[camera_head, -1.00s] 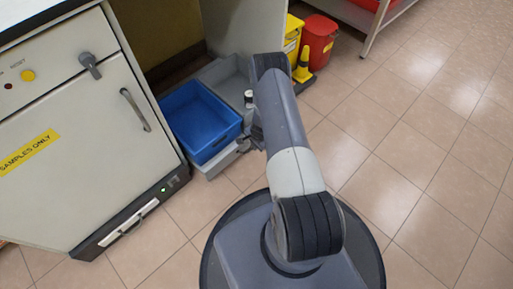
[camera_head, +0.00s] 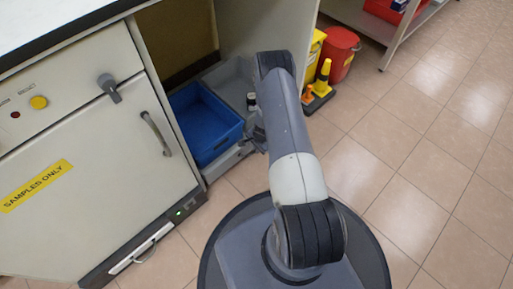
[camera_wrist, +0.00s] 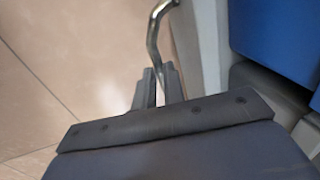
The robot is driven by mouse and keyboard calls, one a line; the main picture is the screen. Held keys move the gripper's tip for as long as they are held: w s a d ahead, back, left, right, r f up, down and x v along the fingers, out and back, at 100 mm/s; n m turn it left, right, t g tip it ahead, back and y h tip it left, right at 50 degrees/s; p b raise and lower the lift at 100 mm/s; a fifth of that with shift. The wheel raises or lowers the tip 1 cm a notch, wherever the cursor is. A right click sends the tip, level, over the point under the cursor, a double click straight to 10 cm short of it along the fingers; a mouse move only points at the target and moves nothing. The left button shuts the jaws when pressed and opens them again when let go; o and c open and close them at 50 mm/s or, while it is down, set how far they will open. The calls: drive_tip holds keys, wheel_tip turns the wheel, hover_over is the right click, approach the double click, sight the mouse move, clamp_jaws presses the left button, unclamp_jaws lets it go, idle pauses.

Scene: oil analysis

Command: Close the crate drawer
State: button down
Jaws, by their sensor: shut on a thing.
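The crate drawer (camera_head: 242,151) is a grey tray low under the counter, partly out of its bay. It holds a blue crate (camera_head: 206,122) on the left and a grey compartment (camera_head: 232,80) on the right. A small dark jar with a pale lid (camera_head: 251,101) stands in the grey compartment. My gripper (camera_wrist: 158,72) is shut on the bent metal drawer handle (camera_wrist: 154,32) in the wrist view. In the head view my gripper (camera_head: 258,139) is at the drawer's front, partly hidden by my arm. The blue crate also shows in the wrist view (camera_wrist: 285,35).
A white cabinet (camera_head: 90,180) with a "SAMPLES ONLY" label stands left of the drawer. The tiled floor (camera_head: 425,150) at the right is clear.

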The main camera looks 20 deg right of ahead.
drive_tip(key=shift+w, duration=0.25)
drive_tip(key=c, duration=1.5)
unclamp_jaws()
drive_tip(key=shift+a, duration=0.1)
drive_tip(key=shift+r, duration=0.1)
drive_tip(key=r+p, duration=0.1)
drive_tip(key=r, duration=0.2)
drive_tip(key=s+r+p, duration=0.1)
drive_tip(key=r, duration=0.3)
drive_tip(key=s+r+p, duration=0.1)
drive_tip(key=r+p, duration=0.1)
drive_tip(key=r, duration=0.1)
drive_tip(key=shift+d+r, duration=0.2)
drive_tip(key=shift+d, duration=0.15)
